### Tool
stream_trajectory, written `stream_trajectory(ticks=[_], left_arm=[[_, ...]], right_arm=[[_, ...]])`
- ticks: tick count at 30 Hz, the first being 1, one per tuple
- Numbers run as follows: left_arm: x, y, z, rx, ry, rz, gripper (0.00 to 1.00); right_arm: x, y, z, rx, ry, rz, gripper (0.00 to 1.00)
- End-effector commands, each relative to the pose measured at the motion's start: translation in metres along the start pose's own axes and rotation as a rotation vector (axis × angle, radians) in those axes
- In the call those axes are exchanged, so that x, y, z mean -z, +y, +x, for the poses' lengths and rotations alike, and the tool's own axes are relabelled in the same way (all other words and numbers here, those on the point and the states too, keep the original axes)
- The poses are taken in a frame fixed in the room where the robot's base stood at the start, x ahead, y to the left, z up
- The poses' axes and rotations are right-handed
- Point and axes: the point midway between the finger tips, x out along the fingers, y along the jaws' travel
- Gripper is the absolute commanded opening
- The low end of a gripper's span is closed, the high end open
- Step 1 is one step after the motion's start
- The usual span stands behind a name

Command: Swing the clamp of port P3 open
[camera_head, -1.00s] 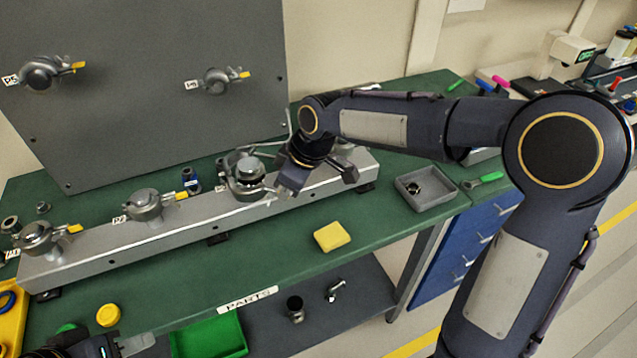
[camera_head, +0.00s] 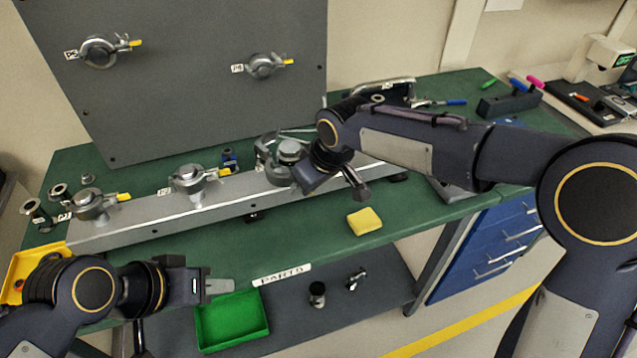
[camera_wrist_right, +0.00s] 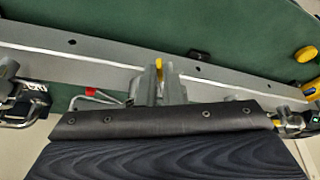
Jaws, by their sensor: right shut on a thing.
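Port P3 (camera_head: 287,152) stands on the grey rail, with a round metal cap and grey clamp parts around it. My right gripper (camera_head: 300,184) is at its front right side and covers part of it. Its fingertips are poorly seen in the head view. In the right wrist view, the right gripper (camera_wrist_right: 160,82) is shut on a narrow part with a yellow end (camera_wrist_right: 159,66), which looks like the clamp's handle. How far the clamp is open I cannot tell. My left gripper (camera_head: 215,286) is above the bench's front edge, apart from the ports; its finger gap is not clear.
Two clamped ports with yellow handles, (camera_head: 190,179) and (camera_head: 90,203), stand left on the rail (camera_head: 235,196). Two more are on the upright panel (camera_head: 200,110). A yellow block (camera_head: 364,221) lies on the green bench. A green tray (camera_head: 232,322) is below the front edge.

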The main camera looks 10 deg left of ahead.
Motion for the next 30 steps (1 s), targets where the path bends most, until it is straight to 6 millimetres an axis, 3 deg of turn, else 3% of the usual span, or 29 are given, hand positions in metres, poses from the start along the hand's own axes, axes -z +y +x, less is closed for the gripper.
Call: stream_trajectory(ticks=[5,6,11,20,30], left_arm=[[0.0,0.0,0.0,0.0,0.0,0.0,0.36],[0.0,0.0,0.0,0.0,0.0,0.0,0.36],[0.0,0.0,0.0,0.0,0.0,0.0,0.36],[0.0,0.0,0.0,0.0,0.0,0.0,0.36],[-0.003,-0.003,0.005,0.0,0.0,0.0,0.36]], right_arm=[[0.001,-0.002,0.0,0.004,0.002,0.003,0.0],[0.001,-0.002,0.0,0.004,0.002,0.003,0.1],[0.0,-0.001,0.0,0.004,0.001,0.002,0.28],[0.0,-0.001,-0.003,0.002,0.001,0.002,0.28],[0.0,-0.001,-0.055,0.002,0.005,0.002,0.28]])
